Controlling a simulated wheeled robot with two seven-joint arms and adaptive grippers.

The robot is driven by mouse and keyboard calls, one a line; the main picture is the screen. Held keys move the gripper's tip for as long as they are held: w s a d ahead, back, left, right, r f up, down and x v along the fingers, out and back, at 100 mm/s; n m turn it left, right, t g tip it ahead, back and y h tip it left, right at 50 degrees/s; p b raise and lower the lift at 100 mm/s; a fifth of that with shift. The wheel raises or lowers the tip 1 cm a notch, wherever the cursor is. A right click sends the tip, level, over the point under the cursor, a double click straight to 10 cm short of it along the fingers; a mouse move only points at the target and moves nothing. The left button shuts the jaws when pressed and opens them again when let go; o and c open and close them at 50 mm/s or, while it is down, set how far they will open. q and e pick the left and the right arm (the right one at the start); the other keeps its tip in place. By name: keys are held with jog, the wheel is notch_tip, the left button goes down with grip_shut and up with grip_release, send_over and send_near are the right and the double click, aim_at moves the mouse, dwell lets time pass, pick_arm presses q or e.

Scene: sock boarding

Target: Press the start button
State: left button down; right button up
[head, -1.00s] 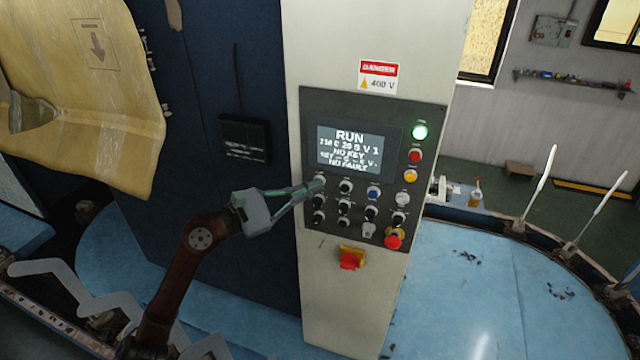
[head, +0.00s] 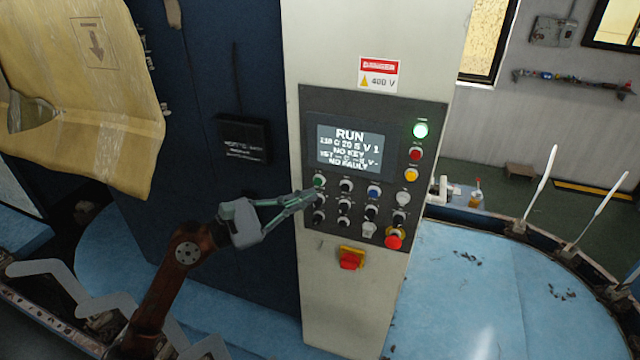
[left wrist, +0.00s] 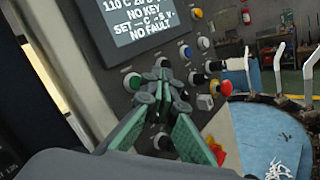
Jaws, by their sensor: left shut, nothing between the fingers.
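The green button (head: 319,181) sits at the top left of the button rows on the dark control panel (head: 432,118). It also shows in the left wrist view (left wrist: 133,82), left of my fingertips. My left gripper (head: 311,195) is shut and empty. Its tips are just below the green button in the head view, in front of the panel; I cannot tell whether they touch it. In the left wrist view the fingertips (left wrist: 162,76) hide part of the knobs behind. The screen (head: 352,146) reads RUN and NO FAULT. My right gripper is not in view.
Black knobs, a blue button (head: 374,192) and a red emergency button (head: 394,241) crowd the panel. A red and yellow switch (head: 351,258) juts out below. White sock forms (head: 540,183) stand at the right.

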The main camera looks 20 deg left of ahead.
pick_arm(q)
jog(key=shift+s+d, duration=0.1)
jog(key=shift+s, duration=1.4)
jog(key=shift+r, duration=0.1)
